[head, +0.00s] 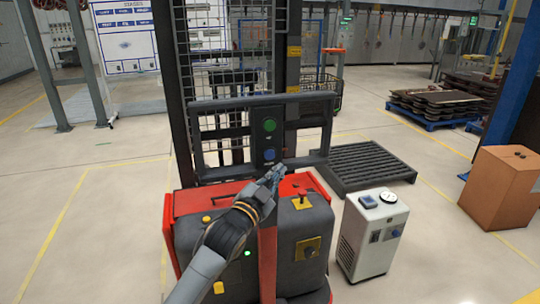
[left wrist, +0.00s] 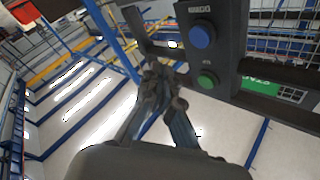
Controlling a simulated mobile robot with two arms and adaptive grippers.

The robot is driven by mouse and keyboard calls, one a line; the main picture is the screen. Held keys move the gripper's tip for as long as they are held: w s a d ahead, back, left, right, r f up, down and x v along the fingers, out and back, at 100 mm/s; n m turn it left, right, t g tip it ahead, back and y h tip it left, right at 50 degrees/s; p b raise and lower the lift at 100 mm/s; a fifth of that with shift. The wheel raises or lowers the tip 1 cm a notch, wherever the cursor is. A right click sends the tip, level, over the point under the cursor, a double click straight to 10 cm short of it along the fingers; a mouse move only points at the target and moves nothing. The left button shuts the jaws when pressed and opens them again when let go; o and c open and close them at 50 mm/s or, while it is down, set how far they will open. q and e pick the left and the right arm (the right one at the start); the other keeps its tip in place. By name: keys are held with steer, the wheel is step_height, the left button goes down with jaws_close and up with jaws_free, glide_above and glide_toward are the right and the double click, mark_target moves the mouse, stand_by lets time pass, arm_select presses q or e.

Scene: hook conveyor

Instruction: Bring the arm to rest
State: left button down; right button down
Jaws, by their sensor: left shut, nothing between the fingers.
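My left gripper (head: 275,175) reaches in from the left in the head view, over the red and dark machine (head: 285,240). Its fingers are closed with nothing between them. The tips are just below a control panel (head: 268,140) with a green button (head: 269,125) above a blue button (head: 269,155). The left wrist view shows the shut fingers (left wrist: 165,90) close to the blue button (left wrist: 202,37) and the green button (left wrist: 207,80). I cannot tell whether the fingertips touch the panel. My right gripper is in neither view.
A dark slatted pallet (head: 365,165) lies behind a pale cabinet (head: 373,235) to the right. A cardboard box (head: 503,190) stands farther right. A mesh fence (head: 225,55) rises behind the panel. The floor to the left (head: 100,215) is clear, with yellow lines.

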arm_select(q)
steer(key=shift+f, duration=0.1)
stand_by(0.3)
